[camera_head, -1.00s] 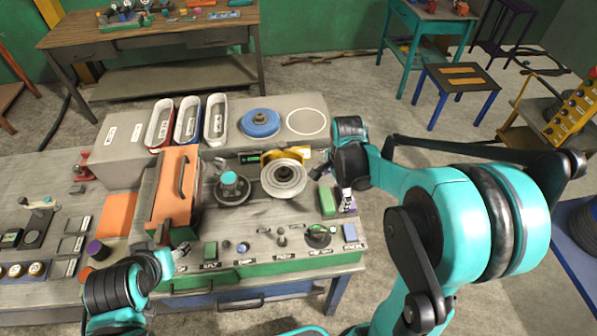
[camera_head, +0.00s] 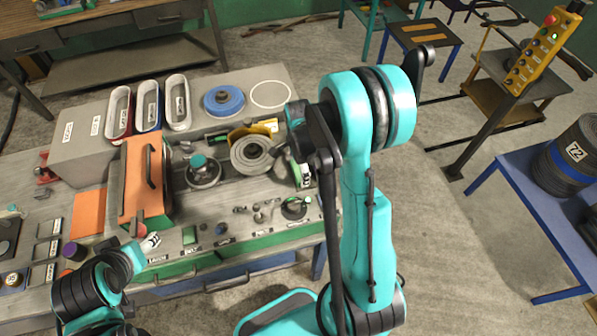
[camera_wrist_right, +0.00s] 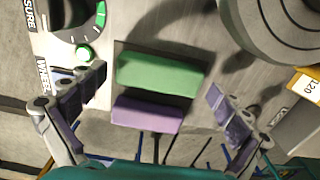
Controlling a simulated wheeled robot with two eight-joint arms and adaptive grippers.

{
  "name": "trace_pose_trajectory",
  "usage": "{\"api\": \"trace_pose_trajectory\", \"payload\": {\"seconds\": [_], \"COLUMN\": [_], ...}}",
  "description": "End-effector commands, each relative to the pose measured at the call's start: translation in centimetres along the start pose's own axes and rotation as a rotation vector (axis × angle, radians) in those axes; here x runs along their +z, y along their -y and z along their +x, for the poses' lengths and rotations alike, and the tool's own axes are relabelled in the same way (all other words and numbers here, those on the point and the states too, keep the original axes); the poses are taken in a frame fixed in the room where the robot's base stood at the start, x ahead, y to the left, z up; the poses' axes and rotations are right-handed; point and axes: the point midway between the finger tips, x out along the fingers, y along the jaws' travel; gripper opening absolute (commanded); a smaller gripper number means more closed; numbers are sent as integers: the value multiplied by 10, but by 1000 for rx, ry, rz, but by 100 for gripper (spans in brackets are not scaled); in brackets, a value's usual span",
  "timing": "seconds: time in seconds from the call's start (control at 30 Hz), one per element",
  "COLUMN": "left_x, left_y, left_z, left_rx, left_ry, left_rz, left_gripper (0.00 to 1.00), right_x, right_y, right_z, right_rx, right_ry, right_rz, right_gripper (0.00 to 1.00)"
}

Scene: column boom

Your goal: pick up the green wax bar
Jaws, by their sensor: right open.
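The green wax bar (camera_wrist_right: 158,74) lies on a dark pad beside a purple bar (camera_wrist_right: 147,113) in the right wrist view. My right gripper (camera_wrist_right: 157,84) is open, its fingers apart on either side of the bars, with nothing held between them. In the head view the right gripper (camera_head: 298,166) is over the right end of the workbench, and my arm hides much of the green bar there. My left gripper (camera_head: 148,243) is by the bench's front edge at lower left; its jaws are too small to read.
A dial (camera_head: 294,208) stands near the bars, and a grey wheel (camera_head: 252,155) is to their left. An orange machine (camera_head: 147,180) and narrow trays (camera_head: 177,103) stand farther left. Open floor lies right of the bench, before a blue table (camera_head: 520,185).

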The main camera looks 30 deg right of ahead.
Motion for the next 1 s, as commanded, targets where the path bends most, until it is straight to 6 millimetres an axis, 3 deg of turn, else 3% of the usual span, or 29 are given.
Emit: {"api": "trace_pose_trajectory", "payload": {"seconds": [0.1, 0.27, 0.67, 0.93, 1.0], "left_x": [0, 0, 0, -4, -4], "left_y": [0, 0, 0, 0, 0], "left_z": [0, 0, -1, -5, -6], "left_rx": [0, 0, 0, 0, 0], "left_ry": [0, 0, 0, 0, 0], "left_rz": [0, 0, 0, 0, 0], "left_gripper": [56, 56, 56, 56, 56], "right_x": [0, 0, 0, 0, -8], "right_y": [0, 0, 0, 0, -11], "right_z": [0, -1, -4, -41, -50], "right_rx": [0, 0, 0, 0, 0], "right_ry": [0, 0, 0, 0, 0], "right_rz": [0, 0, -1, -1, 3], "right_gripper": [97, 57, 57, 57, 57]}}
